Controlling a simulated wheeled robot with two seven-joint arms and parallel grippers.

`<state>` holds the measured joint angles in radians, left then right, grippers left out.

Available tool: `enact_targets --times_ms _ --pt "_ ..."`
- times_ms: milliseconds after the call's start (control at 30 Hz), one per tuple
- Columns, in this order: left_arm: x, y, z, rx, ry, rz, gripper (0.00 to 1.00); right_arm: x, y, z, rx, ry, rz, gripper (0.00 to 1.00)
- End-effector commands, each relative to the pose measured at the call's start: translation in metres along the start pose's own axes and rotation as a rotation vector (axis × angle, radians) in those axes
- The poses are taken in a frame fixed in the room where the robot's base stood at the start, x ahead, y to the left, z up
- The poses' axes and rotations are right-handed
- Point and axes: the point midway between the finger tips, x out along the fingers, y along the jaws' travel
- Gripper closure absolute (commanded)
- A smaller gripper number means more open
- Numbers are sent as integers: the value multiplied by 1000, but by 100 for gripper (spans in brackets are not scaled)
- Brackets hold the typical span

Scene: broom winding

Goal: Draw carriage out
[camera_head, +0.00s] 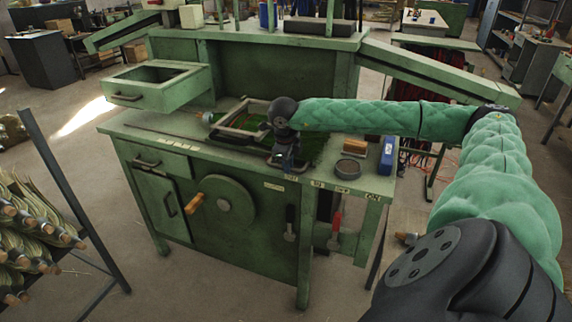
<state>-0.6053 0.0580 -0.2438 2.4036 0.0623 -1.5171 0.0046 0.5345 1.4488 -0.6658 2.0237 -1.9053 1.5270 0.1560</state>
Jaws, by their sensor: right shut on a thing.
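The carriage (235,131), a pale rectangular frame, lies on the green workbench (140,126) over a dark bed with green bristly material. My right gripper (281,163) points down at the bench's front edge, at the carriage's right end. It is shut on the carriage's near side, but the wrist and fingers hide the exact grip point. My left gripper is not in view.
A round dark tin (348,169), a small box (355,147) and a blue box (387,157) stand on the bench's right side. An open drawer (160,97) juts out upper left. A handwheel (230,207) is on the front. Broom bundles (30,230) fill a rack at left.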

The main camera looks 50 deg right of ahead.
Motion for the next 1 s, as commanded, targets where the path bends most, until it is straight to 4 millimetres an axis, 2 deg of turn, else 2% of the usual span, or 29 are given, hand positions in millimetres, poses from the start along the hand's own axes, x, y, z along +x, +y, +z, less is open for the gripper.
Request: enact_targets --times_ms 300,333,400,433,767,867,1000 --pt "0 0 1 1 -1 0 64 0 -1 -2 0 7 -1 100" --pt "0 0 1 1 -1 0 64 0 -1 -2 0 7 -1 80" --pt "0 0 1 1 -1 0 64 1 -1 -2 0 7 -1 66" --pt "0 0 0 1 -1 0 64 1 -1 -2 0 6 -1 64" --pt "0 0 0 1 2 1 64 -2 0 -1 0 3 0 64" --pt "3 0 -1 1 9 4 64 -11 0 -1 0 3 -1 64" --pt "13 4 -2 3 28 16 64 -31 -1 -2 1 2 -1 64"
